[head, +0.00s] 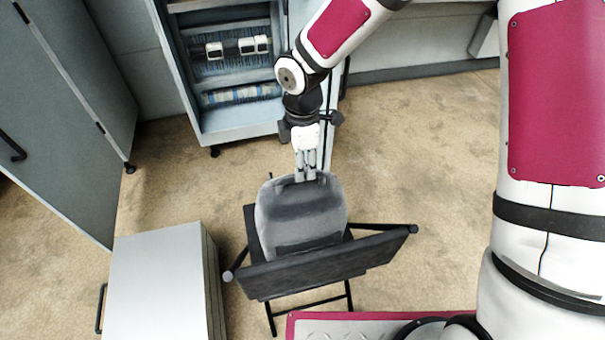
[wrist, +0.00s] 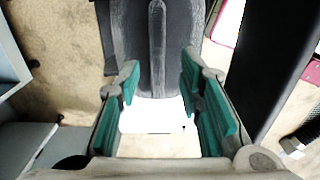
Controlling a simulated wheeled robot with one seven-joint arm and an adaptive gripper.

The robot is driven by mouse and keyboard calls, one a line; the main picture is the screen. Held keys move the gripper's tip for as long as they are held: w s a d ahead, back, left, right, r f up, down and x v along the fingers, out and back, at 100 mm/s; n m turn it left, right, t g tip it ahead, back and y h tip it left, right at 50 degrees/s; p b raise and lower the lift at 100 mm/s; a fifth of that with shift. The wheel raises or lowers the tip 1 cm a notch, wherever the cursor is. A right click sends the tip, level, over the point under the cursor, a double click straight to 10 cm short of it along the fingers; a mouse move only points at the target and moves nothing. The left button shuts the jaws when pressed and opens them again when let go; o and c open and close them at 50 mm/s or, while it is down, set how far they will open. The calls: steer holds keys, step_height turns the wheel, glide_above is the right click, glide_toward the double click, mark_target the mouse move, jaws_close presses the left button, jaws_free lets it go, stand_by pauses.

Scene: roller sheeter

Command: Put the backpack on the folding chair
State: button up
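The grey backpack (head: 300,212) is on the black folding chair (head: 325,265), behind the chair's backrest as seen in the head view. The backrest hides its lower edge. My gripper (head: 306,176) is at the backpack's top edge, reaching down from above. In the wrist view my gripper (wrist: 160,88) has its two green-padded fingers spread wide apart. The backpack (wrist: 157,50) shows just beyond the fingertips, with a raised strip down its middle. I see nothing clamped between the pads. Whether a fingertip touches the backpack I cannot tell.
A grey cabinet (head: 168,275) stands left of the chair. An open blue-grey shelf unit (head: 235,118) stands behind, with tall grey panels at the far left. The carpet (head: 425,150) right of the chair is clear.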

step_height(320, 180, up, 6)
steer(key=shift+r, duration=0.2)
steer(key=s+d+r+m+t+h, duration=0.1)
steer(key=s+d+r+m, duration=0.35)
steer(key=d+r, duration=0.25)
steer(key=s+d+r+m+t+h, duration=0.1)
steer(key=s+d+r+m, duration=0.2)
steer(key=d+r+m, duration=0.35)
steer(key=s+d+r+m+t+y, duration=0.1)
steer(key=s+d+r+m, duration=0.1)
steer(key=s+m, duration=0.3)
steer(key=s+d+r+m+t+y, duration=0.1)
steer(key=s+d+r+m, duration=0.2)
steer(key=s, duration=0.6)
steer(key=shift+d+r+m+t, duration=0.3)
steer(key=shift+d+m, duration=0.7)
steer(key=shift+m, duration=0.1)
